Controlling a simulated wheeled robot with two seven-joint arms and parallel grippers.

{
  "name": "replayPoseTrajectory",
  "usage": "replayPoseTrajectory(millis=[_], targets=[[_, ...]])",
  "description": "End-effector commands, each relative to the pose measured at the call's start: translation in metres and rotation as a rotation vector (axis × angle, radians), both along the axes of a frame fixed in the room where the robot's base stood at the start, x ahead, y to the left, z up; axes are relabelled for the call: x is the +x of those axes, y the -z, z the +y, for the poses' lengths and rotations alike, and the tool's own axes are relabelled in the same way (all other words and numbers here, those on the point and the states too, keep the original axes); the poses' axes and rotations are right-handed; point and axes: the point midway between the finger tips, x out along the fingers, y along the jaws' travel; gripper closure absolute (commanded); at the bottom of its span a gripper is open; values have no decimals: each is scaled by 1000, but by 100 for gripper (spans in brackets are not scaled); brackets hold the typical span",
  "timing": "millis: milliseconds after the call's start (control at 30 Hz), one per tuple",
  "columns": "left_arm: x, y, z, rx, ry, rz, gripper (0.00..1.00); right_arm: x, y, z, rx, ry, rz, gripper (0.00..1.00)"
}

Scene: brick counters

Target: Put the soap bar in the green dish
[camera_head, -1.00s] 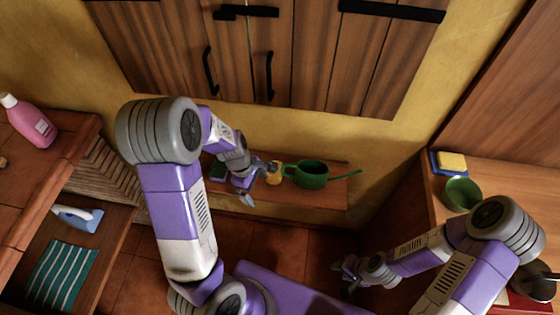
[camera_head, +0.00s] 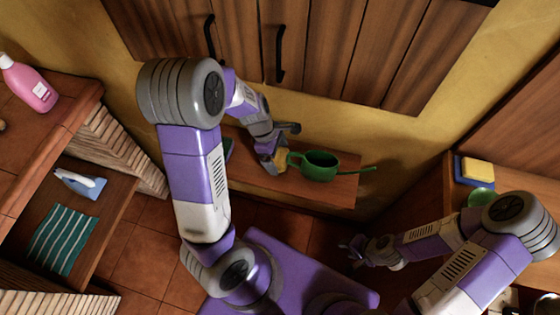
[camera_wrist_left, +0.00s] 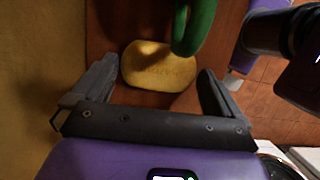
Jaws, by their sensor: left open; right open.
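The yellow soap bar (camera_wrist_left: 160,67) lies on the wooden shelf. In the left wrist view it sits between and just beyond the fingertips. In the head view it shows as a small yellow patch (camera_head: 281,158), partly hidden by my left gripper (camera_head: 275,162). My left gripper is open, with its fingers apart on either side of the bar. A dark green item (camera_head: 229,147) on the shelf is mostly hidden by my left arm. A green bowl (camera_head: 481,196) stands on the right counter, partly covered by my right arm. My right gripper (camera_head: 355,250) is open and empty.
A green watering can (camera_head: 318,166) stands close right of the soap; its green part (camera_wrist_left: 196,25) is close to the bar. A yellow block (camera_head: 476,172) lies on a blue item at right. A pink bottle (camera_head: 30,84), an iron (camera_head: 80,183) and a striped cloth (camera_head: 62,240) are at left.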

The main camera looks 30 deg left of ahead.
Motion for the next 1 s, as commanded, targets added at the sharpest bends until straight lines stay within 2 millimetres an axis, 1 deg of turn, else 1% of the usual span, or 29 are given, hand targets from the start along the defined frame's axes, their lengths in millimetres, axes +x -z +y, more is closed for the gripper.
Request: replayPoseTrajectory(millis=[33,100,300,367,600,867,1000], targets=[[0,10,-2,-1,0,2,0,0,7,0,0,0,0,57],[0,13,-3,0,-1,1,0,0,9,0,0,0,0,57],[1,12,-3,0,-1,-1,0,0,7,0,0,0,0,57],[1,12,-3,0,-1,-1,8,0,7,0,0,0,0,57],[1,12,-3,0,-1,-1,44,0,7,0,0,0,0,57],[1,11,-3,0,0,-1,46,0,6,0,0,0,0,57],[1,9,-3,0,0,-1,46,0,3,0,0,0,0,57]])
